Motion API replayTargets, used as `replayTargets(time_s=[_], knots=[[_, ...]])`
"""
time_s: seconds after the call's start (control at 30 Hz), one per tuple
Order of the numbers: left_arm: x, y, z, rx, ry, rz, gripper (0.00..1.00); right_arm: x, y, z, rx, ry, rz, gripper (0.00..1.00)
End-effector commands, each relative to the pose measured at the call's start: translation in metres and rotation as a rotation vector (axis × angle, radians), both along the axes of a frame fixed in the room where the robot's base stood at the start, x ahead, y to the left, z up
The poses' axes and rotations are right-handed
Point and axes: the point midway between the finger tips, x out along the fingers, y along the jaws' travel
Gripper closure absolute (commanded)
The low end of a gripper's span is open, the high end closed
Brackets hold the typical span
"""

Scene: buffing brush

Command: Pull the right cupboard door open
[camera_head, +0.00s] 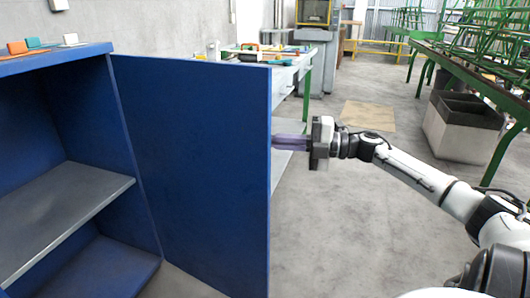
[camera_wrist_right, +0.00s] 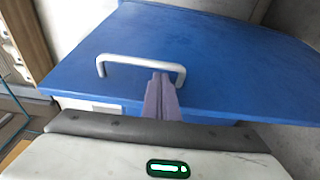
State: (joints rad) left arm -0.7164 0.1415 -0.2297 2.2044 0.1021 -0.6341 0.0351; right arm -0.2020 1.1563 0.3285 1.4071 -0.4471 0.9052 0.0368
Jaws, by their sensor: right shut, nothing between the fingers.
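The right cupboard door (camera_head: 195,165) is blue and stands wide open, swung out from the blue cupboard (camera_head: 90,65). In the right wrist view the door face (camera_wrist_right: 215,50) carries a silver bar handle (camera_wrist_right: 125,60). My right gripper (camera_head: 289,142) is at the door's free edge, on its outer side; the edge may hide its tips. In the wrist view its purple fingers (camera_wrist_right: 162,82) are shut together and empty, with their tips at the handle bar near its right end. I cannot tell whether they touch it. The handle is hidden in the head view. My left gripper is out of view.
Inside the cupboard is a grey shelf (camera_head: 75,200); small coloured items (camera_head: 35,43) lie on its top. A workbench (camera_head: 290,62) with tools stands behind the door. A grey bin (camera_head: 462,125) and green racks stand right. The floor (camera_head: 350,220) right of the door is clear.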

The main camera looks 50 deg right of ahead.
Motion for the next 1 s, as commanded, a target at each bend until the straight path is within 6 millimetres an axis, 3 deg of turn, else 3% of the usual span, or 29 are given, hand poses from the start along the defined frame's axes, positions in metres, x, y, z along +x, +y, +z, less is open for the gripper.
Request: replayTargets(time_s=[0.73,0.87,1.0], knots=[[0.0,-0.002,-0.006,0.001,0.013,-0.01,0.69,0.004,-0.012,-0.001,-0.001,0.001,0.001,1.0],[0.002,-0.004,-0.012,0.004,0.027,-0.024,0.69,0.001,-0.027,-0.002,-0.001,0.0,0.001,1.0],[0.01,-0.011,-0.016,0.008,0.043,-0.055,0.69,-0.006,-0.054,-0.004,-0.002,-0.001,-0.001,1.0]])
